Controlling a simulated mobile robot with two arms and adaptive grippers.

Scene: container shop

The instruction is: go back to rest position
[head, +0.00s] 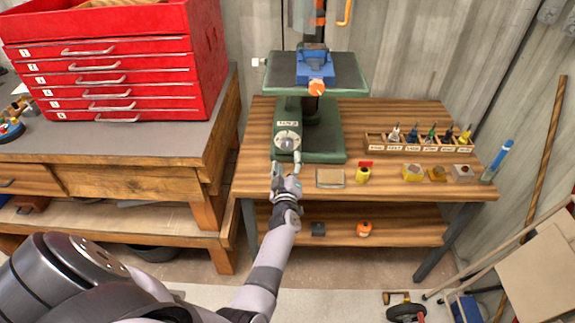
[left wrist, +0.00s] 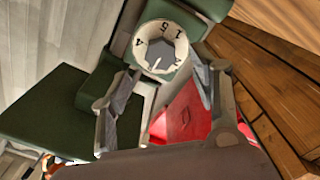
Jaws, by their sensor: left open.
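My left gripper (head: 287,165) is raised in front of the green drill-press-like machine (head: 325,142) on the wooden workbench. Its fingers are apart with nothing held between them. A white round dial (head: 287,141) on the machine's front is just beyond the fingertips. In the left wrist view the dial (left wrist: 161,50) shows numbers and a grey middle, and it appears between the ends of the spread fingers of the left gripper (left wrist: 165,72). I cannot tell whether a finger touches it. My right gripper is not in view.
A blue vise (head: 314,66) sits on the machine's upper table. A wooden rack (head: 418,144) of small bottles and several small items stand right of my gripper. A red drawer chest (head: 115,75) is at left. An orange-topped item (head: 365,229) is on the lower shelf.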

